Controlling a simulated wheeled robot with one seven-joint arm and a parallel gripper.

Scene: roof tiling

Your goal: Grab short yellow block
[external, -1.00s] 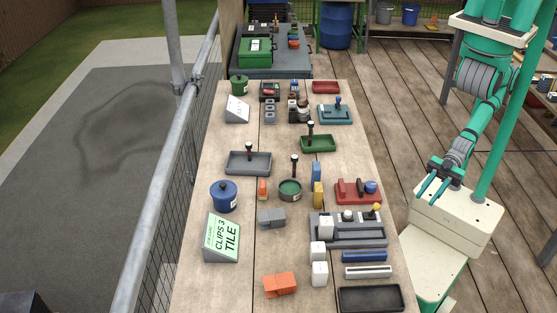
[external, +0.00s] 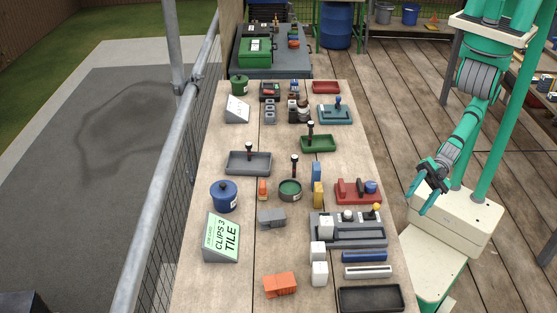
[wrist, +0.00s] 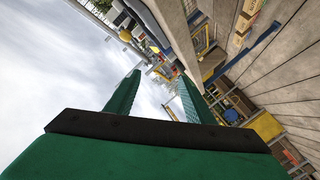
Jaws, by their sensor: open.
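The short yellow block (external: 318,195) stands upright near the middle of the wooden table in the external view. A taller-looking blue block (external: 316,174) stands just behind it. My gripper (external: 418,198) is open and empty, off the right side of the table, beside my own base. It is well to the right of the yellow block and apart from it. In the wrist view my two green fingers (wrist: 157,95) are spread with nothing between them. The yellow block cannot be made out in the wrist view.
A red tray with parts (external: 350,197) lies between the yellow block and the table's right edge. A round green bowl (external: 290,191) with a dark upright handle stands left of the block. A grey fixture (external: 350,238) with white and yellow-topped parts lies in front.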

